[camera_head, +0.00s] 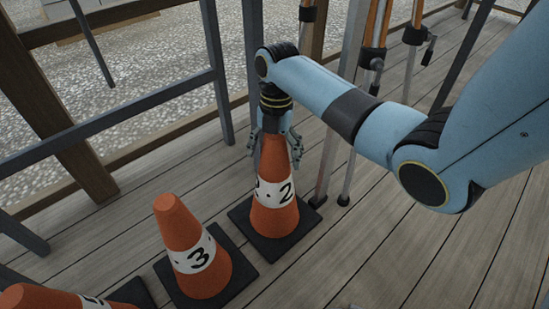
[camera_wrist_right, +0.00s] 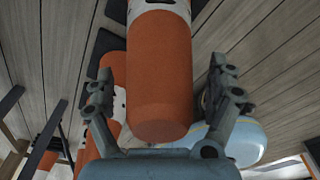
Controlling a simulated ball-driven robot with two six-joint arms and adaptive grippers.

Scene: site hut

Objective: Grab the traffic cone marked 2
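The traffic cone marked 2 (camera_head: 272,212) is orange with a white numbered band and stands upright on a dark square base on the plank floor. My right gripper (camera_head: 275,148) comes down over its top from above, with a finger on either side. In the right wrist view, the cone (camera_wrist_right: 160,75) lies between the fingers of the gripper (camera_wrist_right: 161,88). The fingers are open, with gaps showing between them and the cone. My left gripper is not in view.
A cone marked 3 (camera_head: 196,252) stands close by, front left. Another cone (camera_head: 45,298) is cut off at the bottom left corner. Tripod legs (camera_head: 325,165) stand just right of cone 2. A railing (camera_head: 120,118) runs behind. Floor at the right is clear.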

